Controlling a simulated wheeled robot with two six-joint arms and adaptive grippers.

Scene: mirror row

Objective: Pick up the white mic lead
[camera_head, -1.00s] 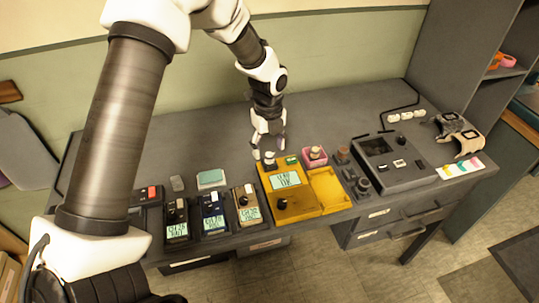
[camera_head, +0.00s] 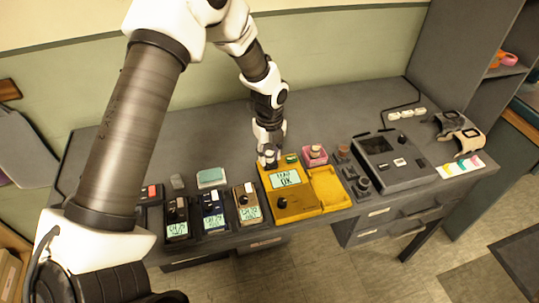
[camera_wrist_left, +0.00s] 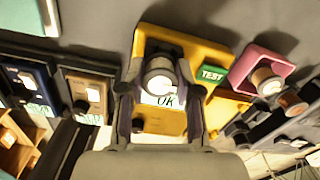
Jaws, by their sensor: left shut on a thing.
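The white mic lead (camera_wrist_left: 160,78) shows as a pale round plug end standing at the back of the yellow tester (camera_wrist_left: 205,52). My left gripper (camera_wrist_left: 160,108) is shut on it, one finger on each side. In the head view my left gripper (camera_head: 269,158) is low over the back left corner of the yellow tester (camera_head: 325,185), and its fingers hide most of the plug. The tester's display (camera_head: 285,178) reads OK on its lower line. I cannot tell whether the plug is seated or lifted. My right gripper is not in view.
A pink holder (camera_head: 315,155) with a pale-topped plug stands close right of the gripper. Several small devices, such as the tan one (camera_head: 247,203), line the left front. A grey console (camera_head: 392,165) stands to the right. The desk behind is clear.

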